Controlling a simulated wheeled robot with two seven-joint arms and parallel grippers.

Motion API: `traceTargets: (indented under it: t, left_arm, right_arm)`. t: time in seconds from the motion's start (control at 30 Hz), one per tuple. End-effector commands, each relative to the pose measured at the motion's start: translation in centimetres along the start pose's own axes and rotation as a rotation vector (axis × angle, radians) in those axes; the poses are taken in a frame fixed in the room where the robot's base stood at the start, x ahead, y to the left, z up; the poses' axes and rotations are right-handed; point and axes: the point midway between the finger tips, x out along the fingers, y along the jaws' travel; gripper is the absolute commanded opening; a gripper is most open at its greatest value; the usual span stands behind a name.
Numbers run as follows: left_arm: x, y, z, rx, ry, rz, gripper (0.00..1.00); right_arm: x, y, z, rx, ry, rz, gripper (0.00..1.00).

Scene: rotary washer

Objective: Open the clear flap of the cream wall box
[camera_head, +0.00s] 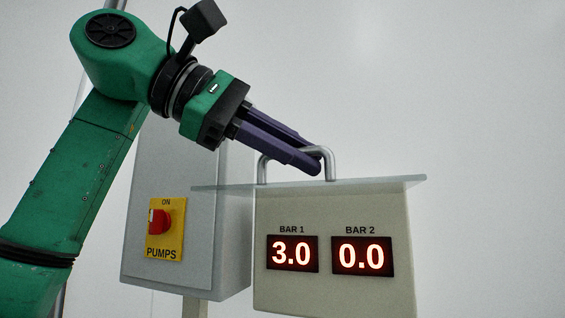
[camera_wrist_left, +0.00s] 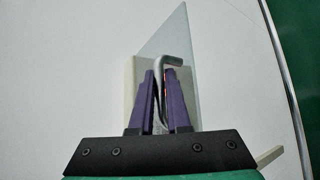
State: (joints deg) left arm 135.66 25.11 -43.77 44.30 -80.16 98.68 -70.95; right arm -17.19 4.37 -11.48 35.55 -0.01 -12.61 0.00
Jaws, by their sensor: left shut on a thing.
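The cream wall box (camera_head: 335,215) shows two red displays, BAR 1 reading 3.0 and BAR 2 reading 0.0. Its clear flap (camera_head: 220,187) appears as a thin pane seen nearly edge-on, about level along the top of the box, and the display front is uncovered. A bent metal handle (camera_head: 331,160) stands up from the flap. My left gripper (camera_head: 308,160) is shut on the handle, its purple fingers reaching in from the upper left. In the left wrist view the handle (camera_wrist_left: 163,92) passes between the fingers, with the clear pane (camera_wrist_left: 180,42) behind. My right gripper is out of view.
A grey box (camera_head: 190,240) with a red knob (camera_head: 159,221) on a yellow PUMPS plate (camera_head: 165,243) stands just left of the cream box, below my left arm. The wall to the right and above is clear.

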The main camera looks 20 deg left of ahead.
Motion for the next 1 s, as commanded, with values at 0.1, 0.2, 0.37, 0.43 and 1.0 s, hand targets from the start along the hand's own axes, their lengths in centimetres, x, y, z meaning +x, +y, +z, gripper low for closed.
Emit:
traceTargets:
  t: [0.1,0.2,0.37,0.43,1.0]
  left_arm:
    - [0.13,0.12,0.18,-0.002,-0.001,-0.005,0.00]
    - [0.14,0.13,0.19,-0.003,-0.001,-0.006,0.00]
    - [0.13,0.12,0.18,-0.002,-0.002,-0.006,0.00]
    - [0.12,0.13,0.18,-0.002,-0.002,-0.005,0.19]
    - [0.06,0.11,0.23,-0.002,-0.003,-0.005,0.45]
  right_arm:
    - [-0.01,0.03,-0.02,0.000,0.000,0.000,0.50]
    - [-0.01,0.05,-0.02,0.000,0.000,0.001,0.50]
    - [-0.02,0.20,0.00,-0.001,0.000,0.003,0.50]
    - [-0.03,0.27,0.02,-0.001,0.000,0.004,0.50]
    - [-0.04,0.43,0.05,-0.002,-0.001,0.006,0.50]
